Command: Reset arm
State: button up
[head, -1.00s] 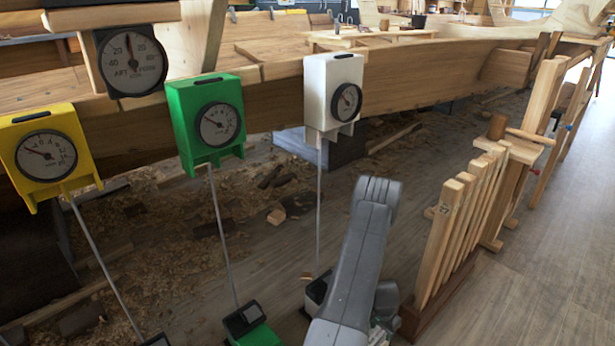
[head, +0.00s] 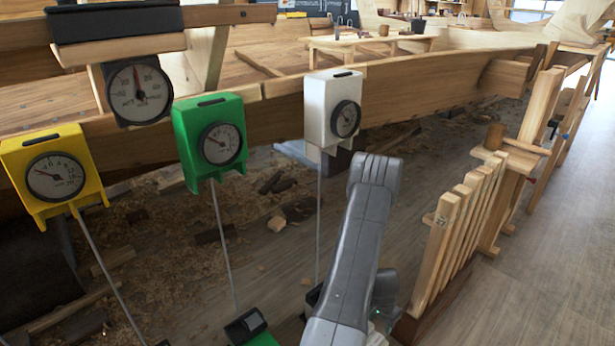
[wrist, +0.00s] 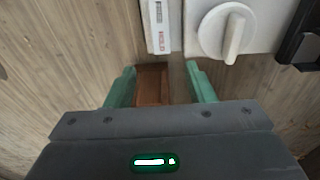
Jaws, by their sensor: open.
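My grey arm (head: 350,250) rises in front of the hull at the lower middle of the head view. My gripper's end is mostly hidden behind the arm there. In the wrist view, the two green fingers of my gripper (wrist: 161,86) are spread apart. A brown wooden piece (wrist: 153,82) shows between them, and I cannot tell how far beyond the fingers it lies. I see nothing held.
Yellow (head: 85,155), green (head: 188,120) and white (head: 322,85) gauge boxes stand along the hull (head: 430,88). A slatted wooden rack (head: 455,235) is close right of my arm. A white knob (wrist: 232,38) is ahead in the wrist view. Floor at far right is clear.

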aim_at(379, 339)
jog(key=f+b, duration=0.1)
jog(key=f, duration=0.2)
jog(key=f+b, duration=0.2)
jog(key=f, duration=0.2)
jog(key=w+d+f+b, duration=0.1)
jog(key=f, duration=0.2)
jog(key=shift+d+f+b, duration=0.1)
jog(key=shift+f+b, duration=0.2)
jog(key=shift+b, duration=0.1)
jog(key=shift+d+g, duration=0.3)
jog(key=shift+a+f+y+p, duration=0.1)
jog(key=shift+a+y+p, duration=0.05)
jog(key=shift+y+p, duration=0.2)
